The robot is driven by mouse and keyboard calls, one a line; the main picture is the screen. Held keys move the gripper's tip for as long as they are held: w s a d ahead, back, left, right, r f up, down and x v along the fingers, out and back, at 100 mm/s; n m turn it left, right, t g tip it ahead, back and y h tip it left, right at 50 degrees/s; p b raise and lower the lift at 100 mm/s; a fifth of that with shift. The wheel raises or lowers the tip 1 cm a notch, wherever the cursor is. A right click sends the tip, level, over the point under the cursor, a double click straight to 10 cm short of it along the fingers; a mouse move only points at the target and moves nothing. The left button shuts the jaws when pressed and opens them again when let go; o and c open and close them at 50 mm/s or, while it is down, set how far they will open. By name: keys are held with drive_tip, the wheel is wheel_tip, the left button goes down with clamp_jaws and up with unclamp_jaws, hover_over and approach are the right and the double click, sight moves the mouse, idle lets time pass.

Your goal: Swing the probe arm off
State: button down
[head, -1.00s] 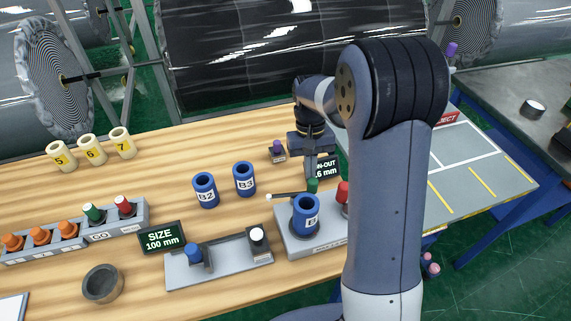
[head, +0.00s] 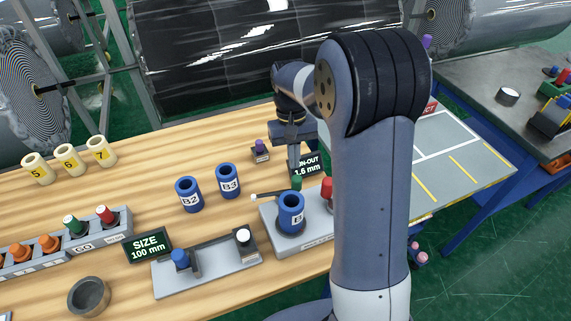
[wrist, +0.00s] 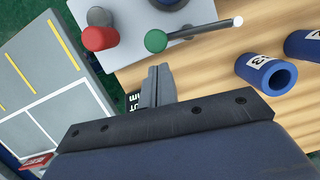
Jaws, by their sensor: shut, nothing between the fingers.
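In the wrist view the rod (wrist: 200,30) runs right from the green knob (wrist: 156,40). The blue roll (head: 291,213) stands upright; its label is only partly readable. My gripper (head: 294,170) is shut and empty, pointing down just behind the green knob. In the wrist view its fingers (wrist: 158,85) are together, apart from the knob and rod.
A red knob (head: 327,188) stands right of the green one. A run-out display (head: 308,165) reads 1.6 mm beside my gripper. Rolls B2 (head: 189,194) and B3 (head: 229,180) stand left. A size fixture (head: 208,273) is in front.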

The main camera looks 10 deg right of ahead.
drive_tip(key=v, duration=0.8)
drive_tip(key=x, duration=0.8)
drive_tip(key=w+a+f+n+t+h+b, duration=0.1)
drive_tip(key=a+n, duration=0.5)
drive_tip(key=n, duration=0.6)
drive_tip(key=shift+w+f+t+h, duration=0.2)
drive_tip(key=shift+f+t+h, duration=0.1)
drive_tip(key=shift+f+h, duration=0.45)
